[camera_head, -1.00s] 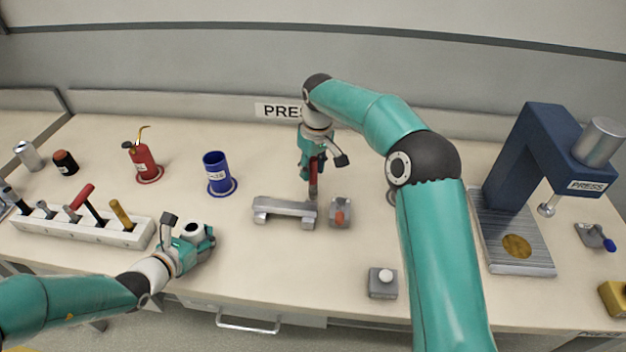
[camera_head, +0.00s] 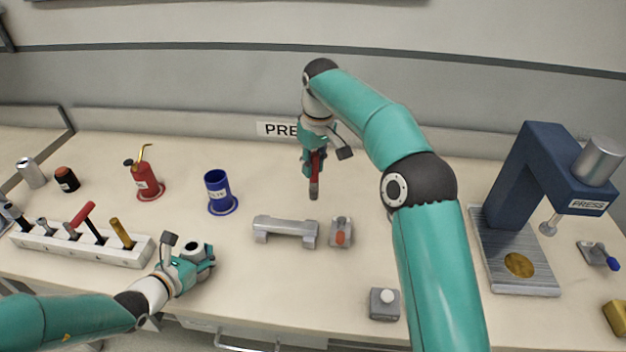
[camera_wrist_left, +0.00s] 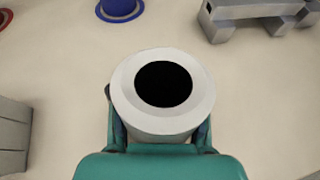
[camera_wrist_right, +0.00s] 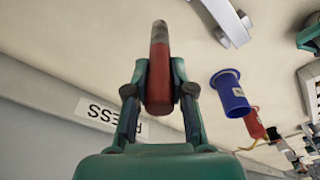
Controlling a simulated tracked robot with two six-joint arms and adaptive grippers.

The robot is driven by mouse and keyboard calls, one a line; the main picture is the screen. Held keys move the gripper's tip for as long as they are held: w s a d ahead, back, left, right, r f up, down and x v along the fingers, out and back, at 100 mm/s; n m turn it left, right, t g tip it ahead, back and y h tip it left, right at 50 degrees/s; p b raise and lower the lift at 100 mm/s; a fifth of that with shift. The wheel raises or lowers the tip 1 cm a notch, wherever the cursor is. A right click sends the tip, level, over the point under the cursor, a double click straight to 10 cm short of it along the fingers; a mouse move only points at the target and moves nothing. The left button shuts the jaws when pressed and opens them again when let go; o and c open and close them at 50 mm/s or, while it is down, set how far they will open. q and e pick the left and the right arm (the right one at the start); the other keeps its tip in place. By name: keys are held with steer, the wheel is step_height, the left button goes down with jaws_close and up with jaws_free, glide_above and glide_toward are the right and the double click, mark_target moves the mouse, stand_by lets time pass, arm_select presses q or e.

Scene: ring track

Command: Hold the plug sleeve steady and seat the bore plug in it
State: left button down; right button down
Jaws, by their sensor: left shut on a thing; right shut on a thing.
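The plug sleeve (camera_wrist_left: 122,97), a pale grey ring with a dark open bore, is held by my left gripper (camera_wrist_left: 158,135), which is shut around it low over the front of the bench. In the head view the sleeve (camera_head: 193,247) shows at the left gripper (camera_head: 187,265), bore facing up. The bore plug (camera_wrist_right: 159,75), with a red grip and a grey end, is shut in my right gripper (camera_wrist_right: 158,92). In the head view the plug (camera_head: 315,180) hangs grey end down from the right gripper (camera_head: 313,160), behind the grey block and well apart from the sleeve.
A blue cup (camera_head: 218,190), a red oil can (camera_head: 146,180) and a tool rack (camera_head: 85,246) are left. A press (camera_head: 515,255) stands right.

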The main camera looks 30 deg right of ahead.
steer(key=shift+r, duration=1.5)
arm_select(q)
steer(key=shift+c, duration=2.4)
jaws_free()
